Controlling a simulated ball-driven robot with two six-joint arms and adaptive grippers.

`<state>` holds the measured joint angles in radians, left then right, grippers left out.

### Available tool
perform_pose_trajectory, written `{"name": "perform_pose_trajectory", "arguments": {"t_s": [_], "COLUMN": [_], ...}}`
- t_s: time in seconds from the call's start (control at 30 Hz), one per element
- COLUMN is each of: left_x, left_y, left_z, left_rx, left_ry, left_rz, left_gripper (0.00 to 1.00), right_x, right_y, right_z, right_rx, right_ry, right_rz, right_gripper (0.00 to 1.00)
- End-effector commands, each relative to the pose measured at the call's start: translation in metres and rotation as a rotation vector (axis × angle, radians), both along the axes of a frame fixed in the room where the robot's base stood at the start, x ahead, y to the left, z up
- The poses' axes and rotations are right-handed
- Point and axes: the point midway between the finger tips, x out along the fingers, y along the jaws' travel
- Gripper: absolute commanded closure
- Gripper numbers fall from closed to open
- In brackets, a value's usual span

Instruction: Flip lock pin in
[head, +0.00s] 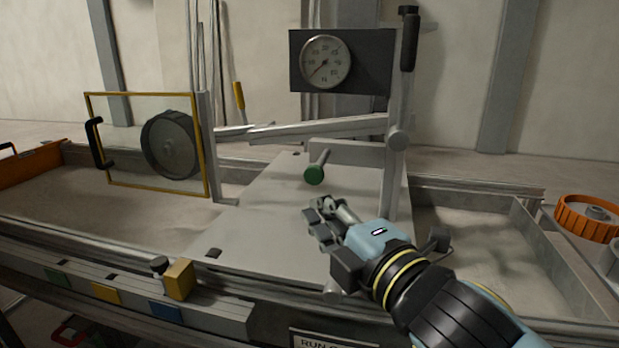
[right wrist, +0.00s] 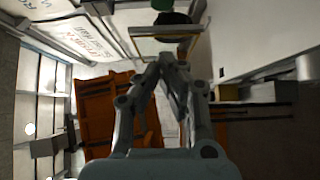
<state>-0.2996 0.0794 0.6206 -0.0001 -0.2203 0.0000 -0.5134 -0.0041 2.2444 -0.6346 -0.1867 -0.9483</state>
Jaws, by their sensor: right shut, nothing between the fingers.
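A grey pin with a round green knob (head: 314,175) stands out from the light grey plate (head: 265,220) in the middle of the head view. It looks like the lock pin; its shaft slants up and to the right behind the knob. My right gripper (head: 318,224) is below the knob, a little toward me, and apart from it. In the right wrist view the fingers (right wrist: 168,62) meet at their tips with nothing between them. A green round end (right wrist: 163,4) shows at the top edge there, mostly cut off. My left gripper is not in view.
A dial gauge (head: 325,62) and an upright lever with a black grip (head: 409,22) stand behind the plate. A yellow-framed clear panel (head: 128,184) is at left. A yellow block (head: 179,279) sits on the front rail. An orange handwheel (head: 586,217) is at far right.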

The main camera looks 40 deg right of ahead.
Motion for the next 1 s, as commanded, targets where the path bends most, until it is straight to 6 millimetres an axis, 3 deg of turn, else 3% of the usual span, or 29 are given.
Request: {"name": "perform_pose_trajectory", "arguments": {"t_s": [0.1, 0.3, 0.6, 1.0], "left_x": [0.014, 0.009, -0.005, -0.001], "left_y": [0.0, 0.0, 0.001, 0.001], "left_z": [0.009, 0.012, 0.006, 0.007], "left_rx": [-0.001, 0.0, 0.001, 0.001], "left_ry": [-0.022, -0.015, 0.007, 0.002], "left_rz": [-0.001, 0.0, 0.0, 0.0], "left_gripper": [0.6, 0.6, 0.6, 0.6], "right_x": [0.028, 0.066, 0.084, 0.086], "right_y": [-0.003, -0.011, -0.036, -0.039], "right_z": [0.004, 0.001, 0.0, 0.0], "right_rx": [0.0, -0.004, -0.002, -0.001], "right_ry": [-0.004, -0.002, 0.001, 0.0], "right_rz": [0.001, 0.001, 0.002, 0.002], "right_gripper": [1.0, 1.0, 1.0, 1.0]}}
